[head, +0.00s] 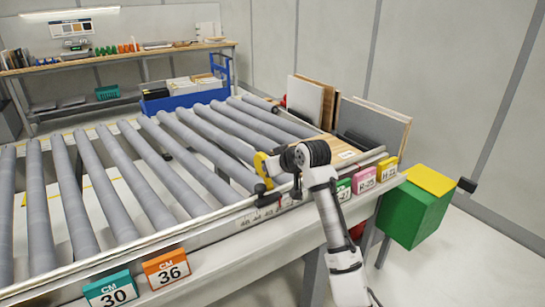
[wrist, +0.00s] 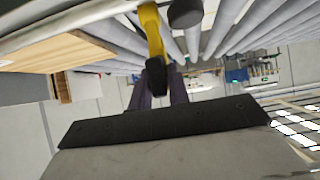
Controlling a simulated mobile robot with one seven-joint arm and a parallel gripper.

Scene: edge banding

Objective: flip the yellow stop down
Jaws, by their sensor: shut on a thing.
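The yellow stop (head: 262,164) stands up at the near edge of the roller conveyor in the head view, just left of my wrist. In the wrist view the yellow stop (wrist: 151,32) comes down from the top and ends in a black tip (wrist: 156,76). My gripper (wrist: 159,90) is shut on the stop at its black tip, with a finger on each side. In the head view my gripper (head: 264,190) is small and dark beside the conveyor rail, and the contact is partly hidden by my arm.
Grey rollers (head: 120,165) fill the conveyor to the left. Boards (head: 308,100) stand upright behind my arm, and a wooden panel (wrist: 55,50) is close by in the wrist view. Numbered tags (head: 165,268) line the front rail. A green box (head: 412,215) is at the right.

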